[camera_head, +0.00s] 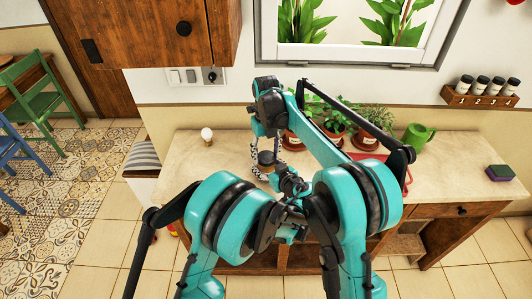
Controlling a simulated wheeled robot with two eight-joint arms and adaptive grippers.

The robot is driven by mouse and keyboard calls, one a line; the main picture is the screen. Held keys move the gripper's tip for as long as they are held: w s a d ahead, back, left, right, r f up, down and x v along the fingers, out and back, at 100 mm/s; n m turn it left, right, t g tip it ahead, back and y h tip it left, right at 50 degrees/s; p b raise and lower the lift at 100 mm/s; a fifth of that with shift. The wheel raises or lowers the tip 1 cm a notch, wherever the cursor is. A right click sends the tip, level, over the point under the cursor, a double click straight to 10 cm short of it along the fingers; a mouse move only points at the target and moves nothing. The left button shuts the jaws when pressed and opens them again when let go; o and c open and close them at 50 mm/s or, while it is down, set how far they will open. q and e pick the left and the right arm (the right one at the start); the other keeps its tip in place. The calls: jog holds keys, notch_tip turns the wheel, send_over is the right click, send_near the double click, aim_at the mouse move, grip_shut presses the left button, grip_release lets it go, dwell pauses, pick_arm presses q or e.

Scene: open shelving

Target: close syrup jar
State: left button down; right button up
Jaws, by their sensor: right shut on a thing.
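The syrup jar (266,158), small and brownish with a dark top, stands on the worktop in front of me. My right gripper (265,136) reaches down from above, just over the jar. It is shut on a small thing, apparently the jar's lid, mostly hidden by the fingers. I cannot tell whether the lid touches the jar. My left gripper (262,173) is low beside the jar, with a patterned finger along the jar's left side. Its other finger is hard to make out, so its opening is unclear.
A small pale round thing with a brown base (207,135) stands left of the jar. A dark sponge (500,172) lies far right. The worktop (450,165) is clear between can and sponge.

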jog(key=o, duration=0.8)
jog(key=shift+r, duration=0.1)
jog(key=shift+r, duration=2.15)
jog(key=shift+c, duration=0.4)
